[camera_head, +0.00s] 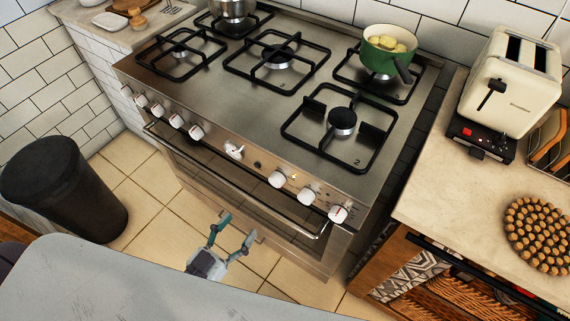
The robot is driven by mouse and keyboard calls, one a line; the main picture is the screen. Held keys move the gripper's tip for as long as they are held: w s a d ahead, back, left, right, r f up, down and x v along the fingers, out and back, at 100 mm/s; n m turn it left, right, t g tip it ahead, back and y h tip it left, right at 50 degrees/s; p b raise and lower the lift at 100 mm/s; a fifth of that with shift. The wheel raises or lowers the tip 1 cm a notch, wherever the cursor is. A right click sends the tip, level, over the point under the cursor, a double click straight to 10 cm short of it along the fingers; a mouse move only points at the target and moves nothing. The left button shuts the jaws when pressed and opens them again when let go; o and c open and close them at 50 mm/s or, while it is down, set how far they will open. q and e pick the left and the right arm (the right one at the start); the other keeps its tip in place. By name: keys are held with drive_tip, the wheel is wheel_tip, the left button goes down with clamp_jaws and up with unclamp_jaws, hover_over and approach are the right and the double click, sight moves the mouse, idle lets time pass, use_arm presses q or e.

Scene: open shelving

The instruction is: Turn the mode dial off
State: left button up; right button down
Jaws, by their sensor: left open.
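The stove (215,95) has a row of white knobs along its front panel. One knob near the middle (233,151) sits turned at a different angle from the others and may be the mode dial; its marking is too small to read. More knobs stand to its left (196,132) and right (277,178). My left gripper (237,228) is open and empty, low in front of the oven door, below the knob row and apart from it. My right gripper is not in view.
A grey surface (130,285) fills the lower left foreground. A black bin (65,190) stands at left. A green pot (385,52) and a metal pot (232,8) sit on burners. A toaster (512,82) stands on the right counter. The oven handle (310,231) juts out below the knobs.

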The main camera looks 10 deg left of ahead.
sight(274, 184)
use_arm(q)
drive_tip(key=p+x, duration=0.1)
drive_tip(key=x, duration=1.2)
drive_tip(key=shift+w+d, duration=0.1)
drive_tip(key=shift+w, duration=0.25)
drive_tip(key=c, duration=1.1)
drive_tip(key=shift+c, duration=0.2)
